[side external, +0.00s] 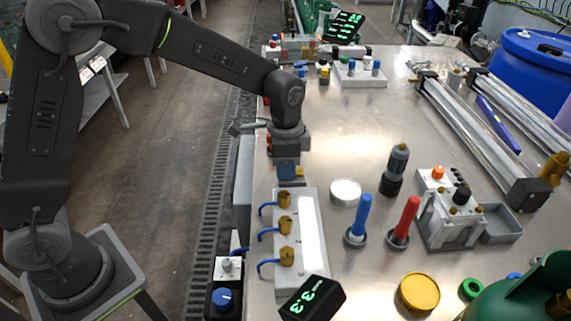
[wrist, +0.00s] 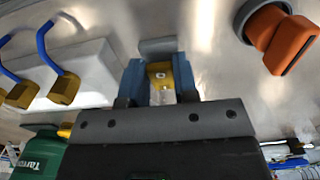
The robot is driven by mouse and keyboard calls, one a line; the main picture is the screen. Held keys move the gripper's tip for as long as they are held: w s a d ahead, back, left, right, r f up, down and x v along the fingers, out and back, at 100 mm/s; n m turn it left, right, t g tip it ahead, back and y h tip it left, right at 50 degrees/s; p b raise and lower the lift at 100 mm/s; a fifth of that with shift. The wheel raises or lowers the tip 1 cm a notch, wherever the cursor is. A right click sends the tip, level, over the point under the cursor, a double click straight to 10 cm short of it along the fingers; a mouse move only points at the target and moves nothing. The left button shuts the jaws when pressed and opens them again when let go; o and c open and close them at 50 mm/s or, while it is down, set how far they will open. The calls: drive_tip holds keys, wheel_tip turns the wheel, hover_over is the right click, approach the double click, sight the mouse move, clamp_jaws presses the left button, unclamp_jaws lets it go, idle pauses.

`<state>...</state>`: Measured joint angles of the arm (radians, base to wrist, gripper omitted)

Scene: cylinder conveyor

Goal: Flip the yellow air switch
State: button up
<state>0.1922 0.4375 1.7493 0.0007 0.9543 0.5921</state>
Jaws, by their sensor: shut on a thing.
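My gripper (wrist: 160,82) has blue fingers and is shut on a small yellow switch (wrist: 159,70), with one finger on each side of it. In the side external view, my gripper (side external: 287,172) points down just beyond the far end of a white block. A yellow part (side external: 299,171) shows at its right side there, and the fingers hide much of it. The switch sits on a grey mount (wrist: 158,45), mostly hidden behind the gripper. I cannot tell which way the switch is turned.
The white block (side external: 309,225) carries several brass fittings with blue tubes, close in front of my gripper. An orange knob (wrist: 290,46) is to the right in the wrist view. A white round lid (side external: 345,191) and blue handle (side external: 361,215) stand right of the block.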

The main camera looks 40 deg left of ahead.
drive_tip(key=c, duration=0.3)
drive_tip(key=shift+t+h, duration=0.4)
drive_tip(key=o, duration=0.9)
wheel_tip(320, 180, up, 14)
drive_tip(key=s+a, duration=0.1)
drive_tip(key=shift+f, duration=0.2)
